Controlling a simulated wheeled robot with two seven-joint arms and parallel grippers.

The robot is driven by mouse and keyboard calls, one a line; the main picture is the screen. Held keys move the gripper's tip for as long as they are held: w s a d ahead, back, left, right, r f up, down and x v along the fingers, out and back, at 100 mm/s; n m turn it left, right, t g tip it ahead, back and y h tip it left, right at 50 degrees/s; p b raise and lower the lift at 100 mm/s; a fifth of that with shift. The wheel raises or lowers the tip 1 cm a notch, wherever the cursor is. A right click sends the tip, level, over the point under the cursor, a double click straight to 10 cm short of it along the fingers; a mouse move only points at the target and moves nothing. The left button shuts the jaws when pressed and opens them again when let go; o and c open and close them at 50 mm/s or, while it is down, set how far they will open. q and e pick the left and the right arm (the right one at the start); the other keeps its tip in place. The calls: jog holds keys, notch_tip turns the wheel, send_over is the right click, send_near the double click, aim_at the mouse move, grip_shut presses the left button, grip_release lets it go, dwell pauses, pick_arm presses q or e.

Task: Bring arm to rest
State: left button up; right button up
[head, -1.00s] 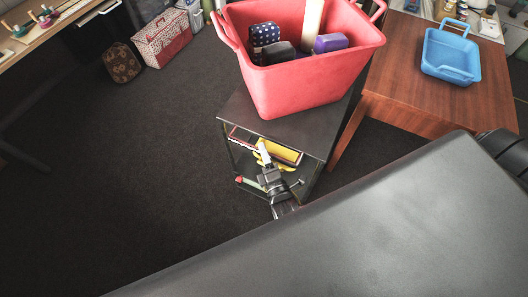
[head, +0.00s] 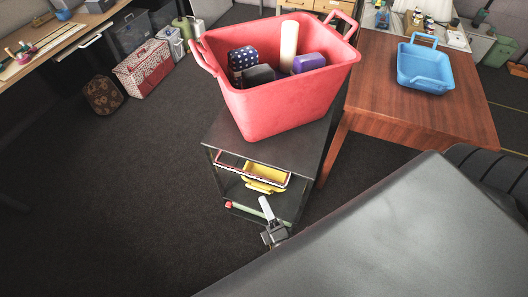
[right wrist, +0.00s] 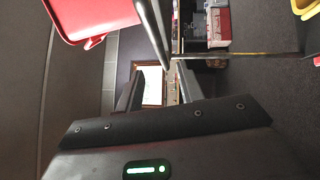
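My right gripper (head: 266,207) is in front of the lower part of a small dark shelf stand (head: 264,150) in the head view. It is empty and apart from the shelf items as far as I can tell. In the right wrist view its two dark fingers (right wrist: 158,88) stand apart with a clear gap between them. My left gripper is not in view.
A red basket (head: 283,108) holding several items stands on the shelf stand; it also shows in the right wrist view (right wrist: 95,15). A yellow container (head: 262,184) sits on a shelf below. A wooden table (head: 415,112) with a blue basket (head: 424,82) stands right. Open carpet lies left.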

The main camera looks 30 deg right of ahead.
jog(key=s+f+m+g+y, duration=0.2)
jog(key=s+f+m+g, duration=0.2)
jog(key=f, duration=0.8)
jog(key=s+f+m+g+y, duration=0.1)
jog(key=s+f+m+g, duration=0.35)
jog(key=f, duration=0.75)
jog(key=s+d+f+m+g+h, duration=0.1)
jog(key=s+d+f+m+g, duration=0.6)
jog(key=s+f, duration=1)
jog(key=d+g, duration=0.3)
jog(key=d, duration=0.2)
jog(key=shift+m, duration=0.35)
